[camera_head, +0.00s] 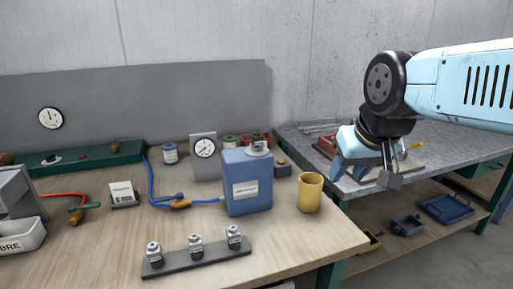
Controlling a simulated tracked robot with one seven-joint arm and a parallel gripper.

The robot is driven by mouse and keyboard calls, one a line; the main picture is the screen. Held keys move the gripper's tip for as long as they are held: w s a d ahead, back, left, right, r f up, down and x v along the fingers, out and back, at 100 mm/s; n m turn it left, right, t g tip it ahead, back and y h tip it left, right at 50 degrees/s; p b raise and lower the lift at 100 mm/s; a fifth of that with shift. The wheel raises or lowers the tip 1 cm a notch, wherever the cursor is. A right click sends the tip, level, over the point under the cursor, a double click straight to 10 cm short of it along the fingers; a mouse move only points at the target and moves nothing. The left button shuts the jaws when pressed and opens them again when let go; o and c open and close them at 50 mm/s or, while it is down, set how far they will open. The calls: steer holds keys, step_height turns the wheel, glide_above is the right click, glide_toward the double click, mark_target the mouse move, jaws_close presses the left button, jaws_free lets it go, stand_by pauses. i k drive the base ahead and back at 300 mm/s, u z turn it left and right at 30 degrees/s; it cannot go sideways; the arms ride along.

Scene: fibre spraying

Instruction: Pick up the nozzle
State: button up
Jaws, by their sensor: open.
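Three small white-and-dark fittings that look like nozzles stand upright in a row on a dark grey bar (212,256) at the front of the wooden bench: a left nozzle (154,254), a middle nozzle (196,245) and a right nozzle (234,237). They carry labels too small to read. My gripper (366,176) is open, with its fingers pointing down. It appears to the right of the bar and the bench's right edge, in front of the grey table in the picture. It is apart from the nozzles, and I see nothing between its fingers.
A blue box (246,190) with a metal fitting on top and a yellow cup (310,193) stand behind and right of the bar. A blue hose (153,185) runs to the box. A white bin (22,236) sits at left. Bare wood surrounds the bar.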

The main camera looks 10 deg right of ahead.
mark_target(256, 139)
steer(key=z, duration=0.05)
steer(key=k, duration=0.3)
steer(key=u, duration=0.5)
steer(key=i, duration=0.15)
steer(key=z, duration=2.4)
steer(key=k, duration=1.8)
steer(key=u, duration=0.4)
steer(key=i, duration=1)
steer(key=u, duration=0.15)
